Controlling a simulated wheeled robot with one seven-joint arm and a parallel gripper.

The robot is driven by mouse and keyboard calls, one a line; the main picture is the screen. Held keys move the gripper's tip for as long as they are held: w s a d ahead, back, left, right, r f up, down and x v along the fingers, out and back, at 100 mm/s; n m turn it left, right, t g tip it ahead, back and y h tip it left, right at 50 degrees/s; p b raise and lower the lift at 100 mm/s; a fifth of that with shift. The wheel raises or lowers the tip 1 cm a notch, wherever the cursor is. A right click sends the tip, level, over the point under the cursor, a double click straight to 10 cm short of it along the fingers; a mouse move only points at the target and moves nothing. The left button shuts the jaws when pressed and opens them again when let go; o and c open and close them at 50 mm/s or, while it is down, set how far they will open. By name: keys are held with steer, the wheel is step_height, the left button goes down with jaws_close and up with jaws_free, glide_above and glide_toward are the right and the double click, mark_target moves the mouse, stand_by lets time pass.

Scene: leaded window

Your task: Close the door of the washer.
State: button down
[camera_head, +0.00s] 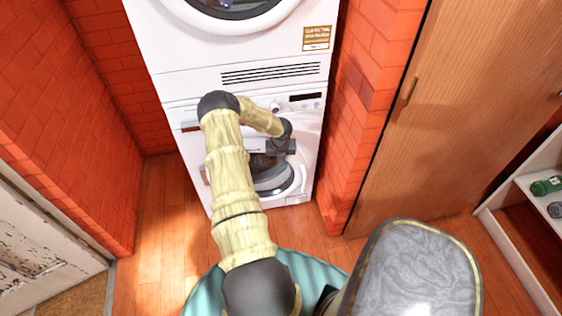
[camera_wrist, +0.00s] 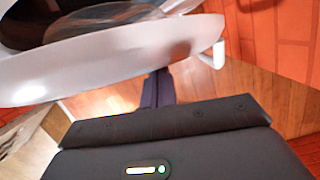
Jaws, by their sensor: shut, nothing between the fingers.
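The washer (camera_head: 301,130) is the lower white machine of a stack. Its round door (camera_head: 298,183) has a white rim and a glass middle, partly hidden behind my arm. In the wrist view the door (camera_wrist: 120,62) crosses the top, with a small white latch or handle piece (camera_wrist: 218,55) at its right edge. The door stands out from the machine, at an angle I cannot tell exactly. My gripper (camera_wrist: 158,87) is shut and empty, just below the door's rim in that view. I cannot tell whether it touches the rim.
A second white machine (camera_head: 170,62) sits on top of the washer. Brick walls (camera_head: 372,70) stand close on both sides. A wooden door (camera_head: 440,130) is at the right, with a white shelf (camera_head: 535,215) beyond it. The wooden floor (camera_head: 160,215) is clear at the front left.

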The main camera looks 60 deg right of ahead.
steer(key=shift+w+d+n, duration=0.3)
steer(key=shift+d, duration=0.25)
steer(key=s+a+r+p, duration=0.1)
steer(key=s+a+r, duration=0.2)
steer(key=r, duration=0.6)
steer(key=shift+s+a+r, duration=0.35)
steer(key=shift+a, duration=0.85)
